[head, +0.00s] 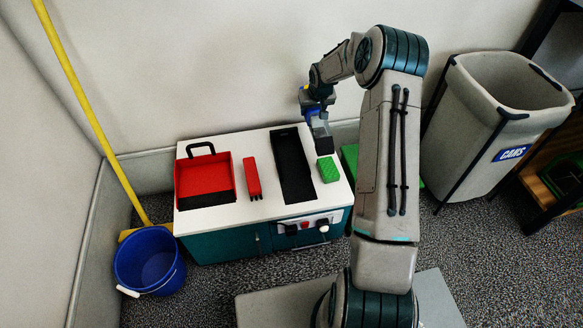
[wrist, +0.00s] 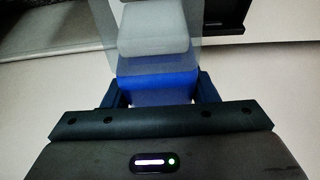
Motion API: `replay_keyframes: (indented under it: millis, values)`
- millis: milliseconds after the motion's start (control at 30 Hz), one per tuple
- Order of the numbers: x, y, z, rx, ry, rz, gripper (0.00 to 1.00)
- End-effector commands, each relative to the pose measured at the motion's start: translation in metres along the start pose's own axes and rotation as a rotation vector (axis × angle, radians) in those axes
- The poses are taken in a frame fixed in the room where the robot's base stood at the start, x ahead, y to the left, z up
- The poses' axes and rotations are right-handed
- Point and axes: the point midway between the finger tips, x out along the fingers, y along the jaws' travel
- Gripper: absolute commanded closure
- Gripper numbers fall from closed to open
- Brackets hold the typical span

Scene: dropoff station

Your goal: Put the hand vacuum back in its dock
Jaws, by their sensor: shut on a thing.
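The hand vacuum (head: 319,130) has a blue body, a clear section and a dark end that points down in the head view. My gripper (head: 310,98) is shut on its blue part and holds it over the right back part of the white-topped cabinet. In the wrist view the blue part (wrist: 155,88) sits between the two fingers, with the clear section and a grey inner piece beyond. A long black recessed piece (head: 292,165) on the cabinet top, left of the vacuum, may be the dock. Its edge seems to show at the top of the wrist view.
On the cabinet top (head: 222,217) are a red open tray (head: 205,198), a narrow red item (head: 252,178) and a green sponge (head: 328,169) just below the vacuum's end. A blue bucket (head: 149,260) and yellow pole (head: 85,100) stand left. A grey bin (head: 480,125) stands right.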

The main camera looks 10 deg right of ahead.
Motion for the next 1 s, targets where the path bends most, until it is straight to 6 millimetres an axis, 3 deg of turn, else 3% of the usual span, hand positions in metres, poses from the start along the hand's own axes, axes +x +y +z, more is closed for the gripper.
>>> replay_keyframes:
  millis: [567,833,1000]
  values:
    - [0.036,-0.084,0.074,-0.003,0.001,0.000,0.71]
    - [0.042,-0.095,0.085,0.001,0.002,0.001,0.71]
    - [0.063,-0.095,0.095,0.002,0.000,0.000,0.71]
